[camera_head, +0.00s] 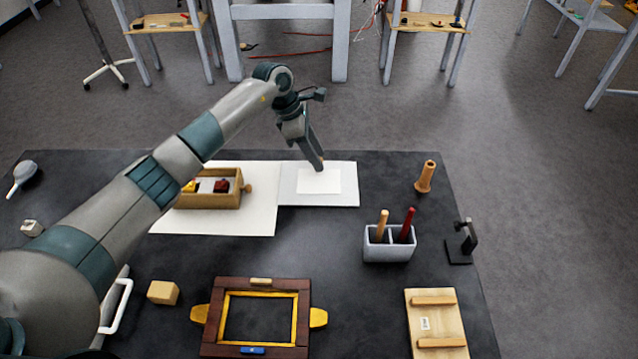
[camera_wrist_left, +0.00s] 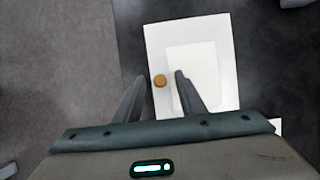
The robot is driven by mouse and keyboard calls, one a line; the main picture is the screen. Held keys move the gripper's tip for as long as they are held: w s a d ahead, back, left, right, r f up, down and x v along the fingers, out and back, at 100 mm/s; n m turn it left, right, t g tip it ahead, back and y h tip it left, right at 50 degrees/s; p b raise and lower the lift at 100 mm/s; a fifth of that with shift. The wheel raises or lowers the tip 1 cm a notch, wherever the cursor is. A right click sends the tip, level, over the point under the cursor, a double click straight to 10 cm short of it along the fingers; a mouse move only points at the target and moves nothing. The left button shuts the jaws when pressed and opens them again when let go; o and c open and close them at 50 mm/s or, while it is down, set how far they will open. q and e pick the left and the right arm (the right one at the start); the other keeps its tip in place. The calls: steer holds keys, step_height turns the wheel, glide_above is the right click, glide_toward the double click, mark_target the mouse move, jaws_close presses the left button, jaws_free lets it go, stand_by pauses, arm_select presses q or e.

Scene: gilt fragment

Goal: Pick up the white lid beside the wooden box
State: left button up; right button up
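The white lid (camera_head: 350,196) lies flat on the dark table, right of the wooden box (camera_head: 209,202), with a raised paler panel in its middle. In the left wrist view the lid (camera_wrist_left: 222,112) shows a small round brown knob (camera_wrist_left: 160,80) near one edge. My left gripper (camera_head: 318,166) points down over the lid's far edge, mostly hiding the knob in the head view. In the wrist view the open left fingers (camera_wrist_left: 160,76) stand on either side of the knob, with gaps; their exact height cannot be told. My right gripper is not in view.
A white sheet (camera_head: 262,217) lies under the box, which holds small coloured pieces. A grey pen holder (camera_head: 388,250), wooden peg (camera_head: 426,177), black stand (camera_head: 460,245), dark wooden frame (camera_head: 213,318) and wooden block (camera_head: 162,292) stand around. The table between lid and frame is clear.

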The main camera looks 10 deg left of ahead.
arm_select(q)
steer(key=shift+f, duration=0.1)
stand_by(0.4)
jaws_close()
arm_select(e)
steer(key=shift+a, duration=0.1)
arm_select(q)
steer(key=shift+r+b, duration=0.4)
steer(key=shift+r, duration=0.5)
step_height(320, 180, up, 2)
steer(key=shift+r+b, duration=0.2)
steer(key=shift+b, duration=0.3)
step_height(320, 180, up, 6)
steer(key=shift+f+b, duration=0.1)
steer(key=shift+b, duration=0.75)
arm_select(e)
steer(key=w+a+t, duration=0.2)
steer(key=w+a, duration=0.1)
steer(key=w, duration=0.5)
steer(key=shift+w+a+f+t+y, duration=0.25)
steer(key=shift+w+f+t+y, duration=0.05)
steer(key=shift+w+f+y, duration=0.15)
